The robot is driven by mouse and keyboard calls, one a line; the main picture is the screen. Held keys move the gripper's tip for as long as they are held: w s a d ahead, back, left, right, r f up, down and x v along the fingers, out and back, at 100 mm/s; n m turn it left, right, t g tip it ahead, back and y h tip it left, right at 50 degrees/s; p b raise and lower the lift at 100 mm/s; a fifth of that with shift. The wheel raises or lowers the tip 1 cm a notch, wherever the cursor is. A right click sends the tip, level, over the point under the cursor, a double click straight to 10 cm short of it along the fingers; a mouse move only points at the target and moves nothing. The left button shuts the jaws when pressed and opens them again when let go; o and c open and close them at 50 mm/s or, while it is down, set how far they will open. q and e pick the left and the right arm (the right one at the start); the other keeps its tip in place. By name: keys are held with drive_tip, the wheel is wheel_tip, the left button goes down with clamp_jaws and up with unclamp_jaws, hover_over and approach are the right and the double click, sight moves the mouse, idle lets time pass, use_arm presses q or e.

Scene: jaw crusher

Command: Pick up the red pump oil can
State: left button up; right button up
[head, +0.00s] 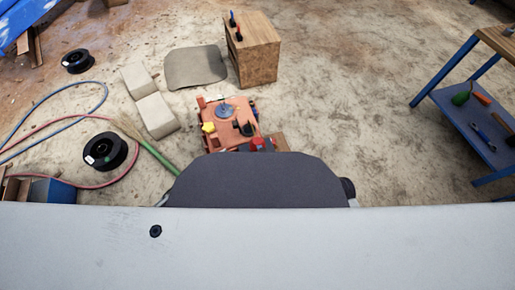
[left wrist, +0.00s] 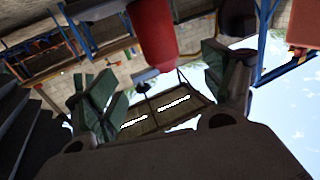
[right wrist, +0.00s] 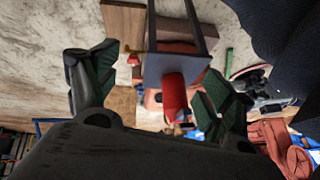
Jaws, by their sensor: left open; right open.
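A red rounded object (head: 259,144), which may be the red pump oil can, shows in the head view just above the dark edge of my own body. A red cylinder (left wrist: 152,35) shows at the top of the left wrist view, between and beyond the fingers of my left gripper (left wrist: 158,65). A red rounded body (right wrist: 174,96) shows in the right wrist view, nearer the right finger of my right gripper (right wrist: 161,62). Both grippers are open, and neither holds anything. My body hides both grippers in the head view. I cannot tell how far the red object is from either gripper.
An orange machine (head: 232,118) with small items on it stands ahead. Beyond it is a wooden box (head: 257,62) with small blue and red items. A blue shelf table (head: 466,120) stands at right. Concrete blocks (head: 156,115), a cable reel (head: 105,152) and hoses lie at left.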

sight(251, 150)
use_arm(q)
drive_tip(key=b+x, duration=0.2)
drive_tip(key=x, duration=0.6)
drive_tip(key=shift+w+d, duration=0.2)
drive_tip(key=shift+d, duration=0.05)
use_arm(e)
drive_tip(key=shift+m+t+y, duration=0.3)
drive_tip(key=shift+t, duration=0.1)
drive_tip(key=f, duration=0.4)
drive_tip(key=shift+a+f, duration=0.4)
use_arm(q)
drive_tip(key=shift+d+b, duration=0.1)
drive_tip(key=shift+b, duration=0.2)
drive_tip(key=shift+b+x, duration=1.15)
drive_tip(key=shift+x, duration=1.35)
drive_tip(key=shift+r, duration=0.1)
use_arm(e)
drive_tip(key=shift+w+a+f, duration=0.1)
drive_tip(key=shift+a+f, duration=0.05)
drive_tip(key=shift+f, duration=0.4)
drive_tip(key=shift+w+a+f, duration=0.1)
drive_tip(key=shift+f, duration=0.45)
use_arm(q)
drive_tip(key=c, duration=1.5)
